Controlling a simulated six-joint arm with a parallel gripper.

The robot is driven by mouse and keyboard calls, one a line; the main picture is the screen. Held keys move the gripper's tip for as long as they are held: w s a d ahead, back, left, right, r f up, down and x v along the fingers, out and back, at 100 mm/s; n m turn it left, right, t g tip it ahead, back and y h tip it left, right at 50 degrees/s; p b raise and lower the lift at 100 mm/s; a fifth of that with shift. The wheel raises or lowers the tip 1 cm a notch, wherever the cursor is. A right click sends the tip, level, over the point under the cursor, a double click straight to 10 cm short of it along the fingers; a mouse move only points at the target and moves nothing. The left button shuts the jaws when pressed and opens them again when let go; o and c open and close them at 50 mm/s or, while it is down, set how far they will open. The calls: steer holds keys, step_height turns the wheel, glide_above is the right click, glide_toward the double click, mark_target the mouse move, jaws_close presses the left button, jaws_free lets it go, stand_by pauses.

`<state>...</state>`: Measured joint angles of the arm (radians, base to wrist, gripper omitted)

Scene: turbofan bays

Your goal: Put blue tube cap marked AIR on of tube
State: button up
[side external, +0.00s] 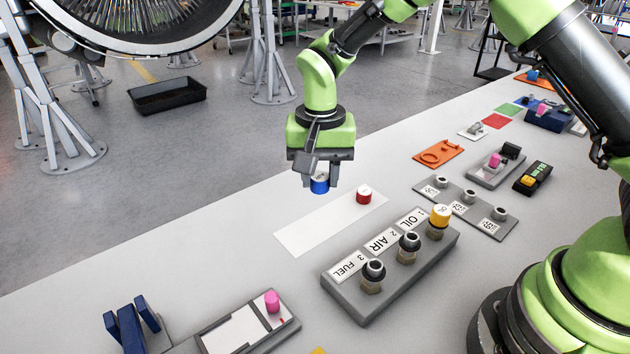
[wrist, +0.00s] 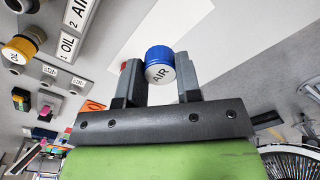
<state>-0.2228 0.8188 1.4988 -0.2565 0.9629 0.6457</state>
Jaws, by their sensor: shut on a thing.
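The blue tube cap with a white top marked AIR (side external: 320,184) is held between the fingers of my gripper (side external: 320,180), above the white mat in the side view. The grey block (side external: 345,296) carries three tubes labelled OIL, AIR and FUEL. The middle AIR tube (side external: 408,243) is uncapped, to the right of and below my gripper in the side view. The FUEL tube (side external: 373,272) is also bare. A yellow cap (side external: 440,215) sits on the OIL tube.
A red cap (side external: 364,194) stands on the white mat (side external: 305,232). Behind the block is a grey plate with several fittings (side external: 480,220). A pink-capped tray (side external: 245,325) and a blue stand (side external: 131,325) are at the front left. Bench space left of the mat is clear.

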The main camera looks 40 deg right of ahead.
mark_target(412, 236)
steer(key=s+d+r+n, duration=0.1)
steer(key=s+d, duration=0.1)
steer(key=s, duration=0.3)
steer(key=s+d+r+n, duration=0.1)
steer(key=s+d+n, duration=0.1)
steer(key=s, duration=0.2)
steer(key=s+d+r+n, duration=0.1)
steer(key=s+d, duration=0.1)
steer(key=s, duration=0.3)
steer(key=shift+s+d+n, duration=0.1)
steer(key=shift+s+n, duration=0.25)
steer(key=shift+n, duration=0.05)
steer(key=shift+f, duration=2.5)
steer(key=shift+f, duration=1.2)
steer(key=o, duration=1.4)
steer(key=shift+r, duration=3.5)
steer(key=shift+r, duration=0.1)
